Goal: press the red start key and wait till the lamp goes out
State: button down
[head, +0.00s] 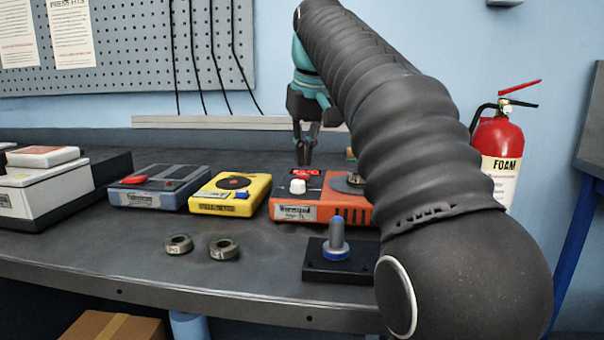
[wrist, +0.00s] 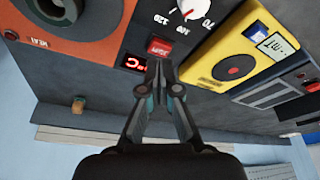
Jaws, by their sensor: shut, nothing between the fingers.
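The orange heater unit (head: 322,212) stands on the bench with a white dial (head: 297,186) and a round plate (head: 345,182). In the wrist view the red key (wrist: 160,47) lies between the dial (wrist: 190,8) and a red-lit display (wrist: 133,62). My gripper (head: 304,161) is shut and empty, pointing down at the back of the unit. In the wrist view its fingertips (wrist: 158,65) overlap the key's near edge; I cannot tell whether they touch it.
A yellow unit (head: 231,195) and a blue-grey unit (head: 157,187) stand left of the heater. Two rings (head: 224,249) and a black block with a grey peg (head: 337,240) are in front. A red extinguisher (head: 499,150) is at right, partly behind my arm.

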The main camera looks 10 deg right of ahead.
aim_at(303, 175)
jog(key=shift+f+b, duration=0.7)
jog(key=shift+f, duration=0.35)
dwell(1.0)
notch_tip(303, 175, up, 4)
jog(key=p, duration=0.4)
jog(key=shift+r, duration=1)
jog(key=shift+s, duration=0.1)
